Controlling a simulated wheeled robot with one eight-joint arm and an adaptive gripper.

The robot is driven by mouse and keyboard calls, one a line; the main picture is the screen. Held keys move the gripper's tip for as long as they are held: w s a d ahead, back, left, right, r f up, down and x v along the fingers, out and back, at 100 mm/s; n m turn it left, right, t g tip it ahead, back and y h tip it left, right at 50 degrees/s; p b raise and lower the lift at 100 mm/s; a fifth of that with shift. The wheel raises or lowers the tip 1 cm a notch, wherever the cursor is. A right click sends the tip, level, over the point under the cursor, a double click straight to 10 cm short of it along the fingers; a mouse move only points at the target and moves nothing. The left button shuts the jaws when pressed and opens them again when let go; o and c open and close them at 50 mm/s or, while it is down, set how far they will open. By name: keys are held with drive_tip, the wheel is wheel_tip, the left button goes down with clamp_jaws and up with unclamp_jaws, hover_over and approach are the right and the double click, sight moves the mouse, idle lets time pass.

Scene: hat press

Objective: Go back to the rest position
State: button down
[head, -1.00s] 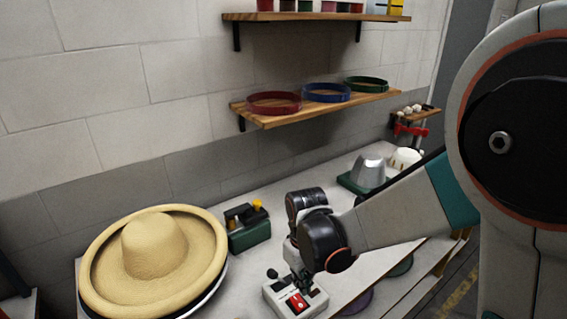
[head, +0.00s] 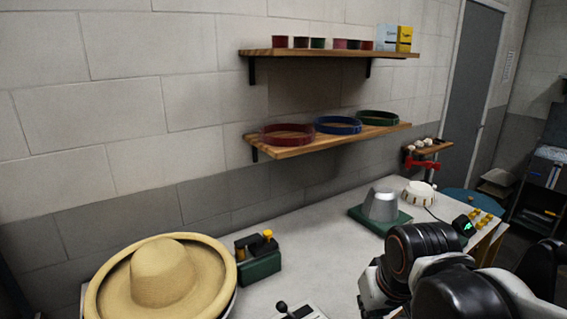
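My arm is folded in the lower right of the head view, its black and white joints in front of the table. The end of my arm, with my gripper (head: 374,292), points down near the bottom edge, to the right of the control box (head: 305,312). The fingers do not show clearly, so I cannot tell whether they are open or shut. No held object shows. The control box has a dark lever and is cut off by the bottom edge.
A straw sombrero (head: 163,277) lies at the table's left end, beside a green device (head: 257,261). A metal hat form (head: 381,205) on a green base stands farther back, near a white round item (head: 418,193). Wall shelves hold coloured hat bands (head: 338,125). The table's middle (head: 315,235) is clear.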

drive_tip(key=s+d+f+m+t+b, duration=0.1)
drive_tip(key=s+d+f+t+b, duration=0.1)
drive_tip(key=s+d+b, duration=0.1)
drive_tip(key=shift+s+d+t+h, duration=0.3)
drive_tip(key=shift+s+d, duration=0.45)
drive_tip(key=shift+s, duration=0.2)
idle(0.3)
